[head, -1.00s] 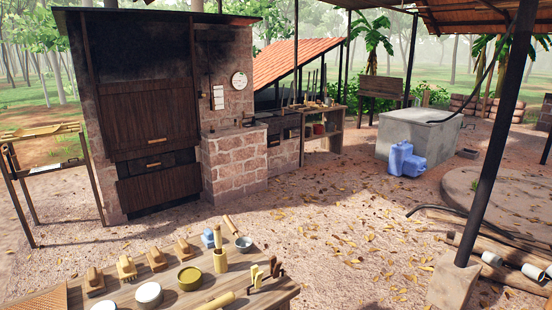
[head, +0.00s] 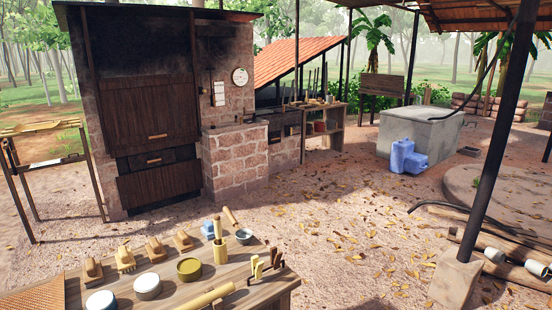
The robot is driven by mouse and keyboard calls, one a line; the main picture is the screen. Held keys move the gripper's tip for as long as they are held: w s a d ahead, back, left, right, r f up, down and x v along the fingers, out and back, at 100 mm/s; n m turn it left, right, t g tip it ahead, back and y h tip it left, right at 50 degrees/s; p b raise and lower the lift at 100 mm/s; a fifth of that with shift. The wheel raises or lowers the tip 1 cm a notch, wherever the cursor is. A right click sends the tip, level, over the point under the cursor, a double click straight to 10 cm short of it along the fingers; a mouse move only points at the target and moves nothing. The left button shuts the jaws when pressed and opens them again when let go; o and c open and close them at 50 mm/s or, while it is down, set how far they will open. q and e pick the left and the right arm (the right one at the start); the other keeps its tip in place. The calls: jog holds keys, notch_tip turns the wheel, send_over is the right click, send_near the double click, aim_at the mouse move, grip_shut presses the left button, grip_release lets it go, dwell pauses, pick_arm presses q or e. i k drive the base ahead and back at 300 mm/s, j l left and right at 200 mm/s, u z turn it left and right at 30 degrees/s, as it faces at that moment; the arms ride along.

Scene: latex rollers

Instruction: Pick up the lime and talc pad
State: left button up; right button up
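No object is plainly readable as the lime and talc pad; I cannot tell which item it is. The wooden worktable (head: 235,287) at the lower left holds two white-topped round tubs, one near the front edge (head: 100,302) and one beside it (head: 147,286). An olive-topped round tub (head: 189,269) stands to their right. A small light-blue item (head: 209,229) sits at the table's back, partly behind a yellow upright holder (head: 220,251). Several wooden-handled hand tools, such as this one (head: 154,249), stand in a row behind the tubs. Neither of my grippers is in view.
A grey cup (head: 243,237), a rack of yellow-handled tools (head: 265,266) and a pale roller (head: 206,298) are also on the table. Beyond it are a brick stove (head: 235,165), a concrete tank (head: 420,135) and blue jugs (head: 404,157). Leaf-strewn ground at centre is open.

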aim_at(157, 254)
jog(key=i+l+u, duration=0.1)
jog(key=l+u, duration=0.6)
jog(key=l, duration=0.25)
